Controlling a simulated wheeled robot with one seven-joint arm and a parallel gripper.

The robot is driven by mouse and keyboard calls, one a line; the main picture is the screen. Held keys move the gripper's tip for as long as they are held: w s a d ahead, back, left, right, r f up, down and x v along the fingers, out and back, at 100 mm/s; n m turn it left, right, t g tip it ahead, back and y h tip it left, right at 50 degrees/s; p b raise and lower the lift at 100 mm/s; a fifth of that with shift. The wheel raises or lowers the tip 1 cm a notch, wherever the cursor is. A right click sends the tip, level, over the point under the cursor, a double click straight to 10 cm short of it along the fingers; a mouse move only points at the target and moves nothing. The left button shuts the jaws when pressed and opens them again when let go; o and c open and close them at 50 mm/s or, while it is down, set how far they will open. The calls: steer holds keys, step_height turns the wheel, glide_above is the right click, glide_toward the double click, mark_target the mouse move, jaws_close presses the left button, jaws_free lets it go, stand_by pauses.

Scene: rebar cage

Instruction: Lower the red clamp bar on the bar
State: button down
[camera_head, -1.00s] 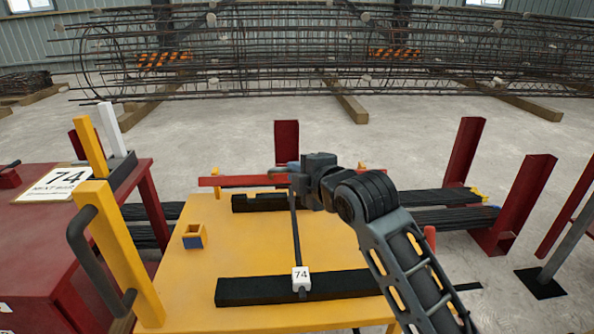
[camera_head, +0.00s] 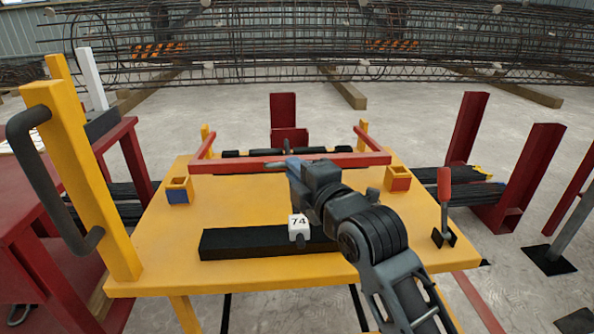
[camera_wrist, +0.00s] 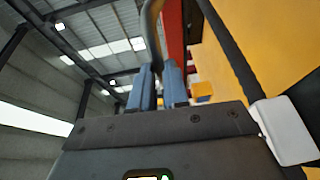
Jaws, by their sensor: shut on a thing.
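The red clamp bar (camera_head: 240,165) is the cross piece of a red frame, with side arms running back to two yellow posts at the table's far edge. My gripper (camera_head: 285,166) is at the middle of this bar in the head view. In the wrist view its blue fingers (camera_wrist: 158,85) are shut on a curved, dull metal handle (camera_wrist: 150,25), beside the red bar (camera_wrist: 174,40). The bar with the white 74 tag (camera_head: 298,222) lies across the black blocks. My gripper and arm hide most of it. Contact between the clamp bar and the tagged bar cannot be seen.
The yellow table (camera_head: 160,255) carries a front black block (camera_head: 245,243), two small yellow boxes (camera_head: 179,190) and a red-handled lever (camera_head: 444,190) at right. A tall yellow post with a dark handle (camera_head: 85,180) stands at left. Red uprights (camera_head: 527,175) stand at right.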

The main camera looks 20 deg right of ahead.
steer(key=shift+f, duration=0.1)
stand_by(0.3)
steer(key=c, duration=1.1)
jaws_free()
steer(key=shift+s+d, duration=0.25)
steer(key=shift+s, duration=1.7)
steer(key=shift+s+d, duration=0.2)
steer(key=shift+s, duration=1.7)
steer(key=shift+s, duration=0.1)
